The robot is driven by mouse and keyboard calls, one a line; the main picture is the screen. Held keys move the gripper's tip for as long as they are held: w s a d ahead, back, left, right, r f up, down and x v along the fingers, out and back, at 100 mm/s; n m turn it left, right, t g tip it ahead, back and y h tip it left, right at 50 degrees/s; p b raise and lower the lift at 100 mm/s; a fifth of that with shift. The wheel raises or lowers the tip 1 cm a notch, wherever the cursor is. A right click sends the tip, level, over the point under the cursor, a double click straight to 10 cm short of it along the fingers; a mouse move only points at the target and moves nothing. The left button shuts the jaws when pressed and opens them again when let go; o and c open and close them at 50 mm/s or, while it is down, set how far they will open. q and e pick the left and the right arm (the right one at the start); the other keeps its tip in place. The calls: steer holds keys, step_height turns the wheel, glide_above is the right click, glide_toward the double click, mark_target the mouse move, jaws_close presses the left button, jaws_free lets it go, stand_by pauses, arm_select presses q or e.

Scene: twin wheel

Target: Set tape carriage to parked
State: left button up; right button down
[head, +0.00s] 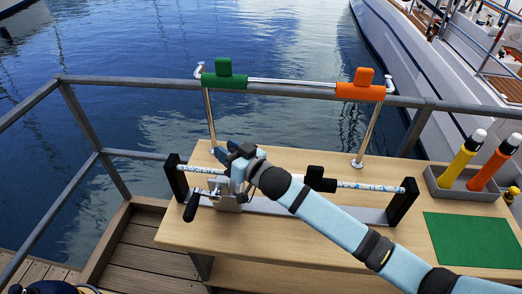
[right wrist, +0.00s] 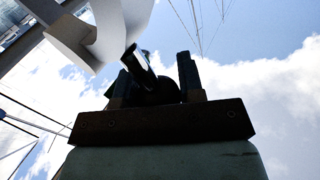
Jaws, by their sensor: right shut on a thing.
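A low rig on the wooden bench has two black end posts and a rod with a blue-and-white printed strip. A black block (head: 317,179), seemingly the tape carriage, sits on the rod right of its middle. At the left, a grey metal mount (head: 228,203) carries a crank with a black handle (head: 191,208), apart from my gripper. My right gripper (head: 226,157) is above this mount, shut on a dark cylindrical handle (right wrist: 138,66); a pale curved wheel part (right wrist: 108,32) shows beside it in the right wrist view. My forearm hides part of the rig. My left gripper is out of view.
A grey tray (head: 465,192) holds yellow and orange bottles at the right. A green mat (head: 475,240) lies in front of it. Railing and water lie beyond.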

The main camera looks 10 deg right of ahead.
steer(key=w+a, duration=0.2)
steer(key=a, duration=0.6)
steer(key=shift+w+a+r+b, duration=0.15)
steer(key=shift+a+b, duration=0.05)
steer(key=shift+b, duration=0.15)
steer(key=c, duration=0.8)
jaws_free()
steer(key=shift+a, duration=0.1)
steer(key=shift+o, duration=0.2)
steer(key=b+v, duration=0.1)
steer(key=v, duration=1.2)
steer(key=shift+s+d, duration=0.25)
